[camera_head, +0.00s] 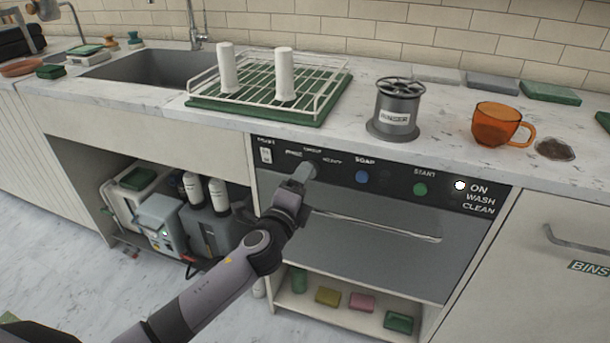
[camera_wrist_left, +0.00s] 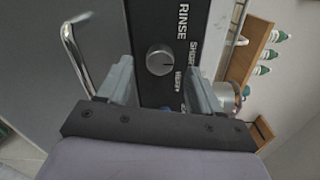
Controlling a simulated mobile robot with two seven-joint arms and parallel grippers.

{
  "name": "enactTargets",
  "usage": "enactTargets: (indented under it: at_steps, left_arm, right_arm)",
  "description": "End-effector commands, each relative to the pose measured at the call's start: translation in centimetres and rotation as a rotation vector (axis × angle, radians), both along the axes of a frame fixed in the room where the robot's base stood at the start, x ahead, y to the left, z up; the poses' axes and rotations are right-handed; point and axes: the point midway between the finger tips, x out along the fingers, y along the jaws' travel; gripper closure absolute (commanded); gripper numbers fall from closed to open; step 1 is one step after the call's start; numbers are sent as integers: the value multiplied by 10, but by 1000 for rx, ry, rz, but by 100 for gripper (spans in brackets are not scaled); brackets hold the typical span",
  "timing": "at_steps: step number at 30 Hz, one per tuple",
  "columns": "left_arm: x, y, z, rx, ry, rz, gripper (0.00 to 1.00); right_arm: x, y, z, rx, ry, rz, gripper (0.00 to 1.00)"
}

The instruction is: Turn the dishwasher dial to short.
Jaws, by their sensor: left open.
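The dishwasher (camera_head: 372,248) has a black control panel at its top front. Its round grey dial (camera_wrist_left: 159,60) shows in the left wrist view, beside the labels RINSE, SHORT and HEAVY. I cannot tell clearly which label its mark points to. My left gripper (camera_head: 303,174) is in front of the dial and mostly covers it in the head view. In the left wrist view its two fingers are apart, one on each side of the dial, with gaps between fingers and dial. My right gripper is not in view.
A blue SOAP button (camera_head: 362,176), a green START button (camera_head: 420,189) and a lit white ON light (camera_head: 460,185) are to the right on the panel. The dishwasher handle (camera_head: 380,225) runs below. A grinder canister (camera_head: 396,110) and an orange cup (camera_head: 497,124) stand on the counter above.

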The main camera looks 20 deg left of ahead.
Motion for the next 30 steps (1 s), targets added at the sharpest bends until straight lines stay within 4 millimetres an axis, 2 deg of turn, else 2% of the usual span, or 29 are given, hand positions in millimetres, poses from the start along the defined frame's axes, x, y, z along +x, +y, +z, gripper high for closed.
enactTargets:
  at_steps: [3,9,26,30]
  left_arm:
    - [-17,1,0,-1,1,0,35]
    - [-34,2,0,1,1,1,35]
    - [-39,2,0,-3,2,0,35]
    - [-51,1,-11,-94,59,-2,35]
  right_arm:
    - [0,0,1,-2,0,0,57]
    - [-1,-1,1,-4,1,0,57]
    - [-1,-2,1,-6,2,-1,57]
    - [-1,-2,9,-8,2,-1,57]
